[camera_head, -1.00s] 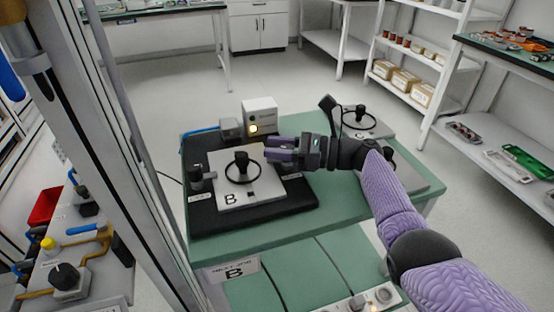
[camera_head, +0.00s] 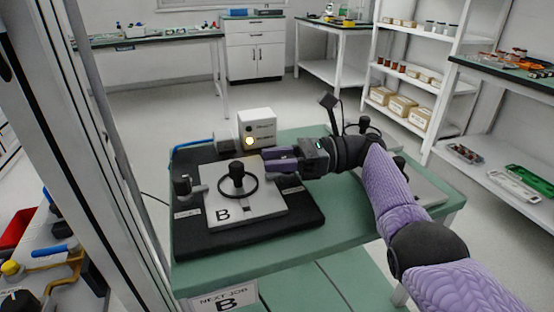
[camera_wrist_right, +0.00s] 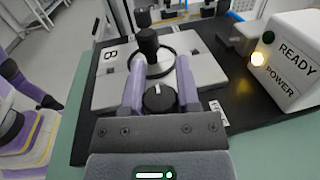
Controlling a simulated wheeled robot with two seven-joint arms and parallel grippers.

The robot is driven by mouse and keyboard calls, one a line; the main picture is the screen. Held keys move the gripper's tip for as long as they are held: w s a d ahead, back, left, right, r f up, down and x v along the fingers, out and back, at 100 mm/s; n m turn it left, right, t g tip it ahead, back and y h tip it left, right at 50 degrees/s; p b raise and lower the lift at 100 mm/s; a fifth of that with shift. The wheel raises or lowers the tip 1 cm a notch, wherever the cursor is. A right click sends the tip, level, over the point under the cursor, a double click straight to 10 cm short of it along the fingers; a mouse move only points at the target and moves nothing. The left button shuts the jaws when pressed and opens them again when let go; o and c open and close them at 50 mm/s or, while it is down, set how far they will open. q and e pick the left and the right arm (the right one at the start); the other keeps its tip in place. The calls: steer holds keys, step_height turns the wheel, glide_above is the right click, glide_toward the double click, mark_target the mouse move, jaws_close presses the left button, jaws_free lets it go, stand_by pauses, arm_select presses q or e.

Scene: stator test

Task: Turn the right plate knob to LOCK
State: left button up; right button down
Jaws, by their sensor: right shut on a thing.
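The right plate knob (camera_wrist_right: 158,98) is round and black with a white pointer line. In the right wrist view it sits between the two purple fingers of my right gripper (camera_wrist_right: 160,90), which is shut on it. The pointer runs roughly along the fingers, towards the plate. In the head view my right gripper (camera_head: 268,160) is at the right edge of the light plate marked B (camera_head: 222,214) and hides this knob. A small label (camera_head: 292,190) lies beside it, too small to read. The left plate knob (camera_head: 183,186) stands free. My left gripper is not seen.
The plate lies on a black base (camera_head: 260,238) on a green table (camera_head: 345,232). A black ring with an upright post (camera_head: 237,178) stands mid-plate. A white READY/POWER box (camera_head: 258,126) with a lit yellow lamp stands behind. Another fixture (camera_head: 365,128) lies partly behind my right arm.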

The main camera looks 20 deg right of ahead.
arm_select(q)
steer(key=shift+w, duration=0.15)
arm_select(e)
steer(key=shift+c, duration=1.6)
jaws_free()
arm_select(q)
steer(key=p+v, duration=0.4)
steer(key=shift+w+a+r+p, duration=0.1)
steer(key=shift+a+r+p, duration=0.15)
steer(key=shift+p, duration=0.15)
arm_select(e)
step_height(320, 180, up, 10)
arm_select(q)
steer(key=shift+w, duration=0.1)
